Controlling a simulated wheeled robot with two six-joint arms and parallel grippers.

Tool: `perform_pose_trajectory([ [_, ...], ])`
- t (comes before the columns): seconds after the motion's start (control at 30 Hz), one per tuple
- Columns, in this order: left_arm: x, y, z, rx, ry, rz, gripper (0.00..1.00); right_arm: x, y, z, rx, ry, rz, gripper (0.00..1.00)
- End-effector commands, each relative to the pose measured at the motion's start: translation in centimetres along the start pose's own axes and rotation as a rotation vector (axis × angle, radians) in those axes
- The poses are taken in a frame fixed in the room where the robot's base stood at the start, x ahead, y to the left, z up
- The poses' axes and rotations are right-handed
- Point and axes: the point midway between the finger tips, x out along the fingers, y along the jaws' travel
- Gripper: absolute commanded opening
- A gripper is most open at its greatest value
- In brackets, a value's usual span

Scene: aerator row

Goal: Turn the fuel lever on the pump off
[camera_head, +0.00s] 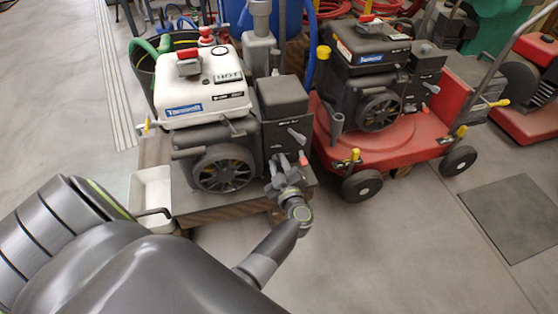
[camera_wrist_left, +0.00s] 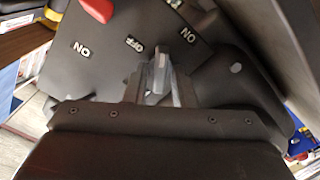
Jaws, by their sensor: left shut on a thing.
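The pump (camera_head: 228,115) has a white tank and a dark engine, and stands on a low wooden base. Its dark panel (camera_wrist_left: 110,70) fills the top of the left wrist view, with one OFF and two ON labels upside down there. My left gripper (camera_head: 277,164) is at the panel's lower front. It also shows in the left wrist view (camera_wrist_left: 159,88), shut on a grey lever (camera_wrist_left: 161,68), which appears to be the fuel lever. The lever shows between the OFF and right ON labels; its exact setting is unclear. My right gripper is not in view.
A red lever (camera_head: 303,159) sits close beside my gripper, and another grey lever (camera_head: 296,136) is above it. A white bin (camera_head: 150,190) stands left of the pump. A red cart (camera_head: 410,145) with a black engine is to the right. Floor in front is clear.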

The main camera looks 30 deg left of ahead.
Motion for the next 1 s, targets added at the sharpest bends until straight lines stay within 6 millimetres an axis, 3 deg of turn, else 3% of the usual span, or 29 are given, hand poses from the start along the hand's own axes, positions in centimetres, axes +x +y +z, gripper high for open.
perform_pose_trajectory([
  [0.6, -0.02, -0.26, 0.15, -0.582, 0.000, -0.002, 0.01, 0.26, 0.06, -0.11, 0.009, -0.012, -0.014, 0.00],
  [1.0, -0.03, -0.33, 0.22, -0.858, 0.000, -0.002, 0.01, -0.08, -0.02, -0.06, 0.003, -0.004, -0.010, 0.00],
])
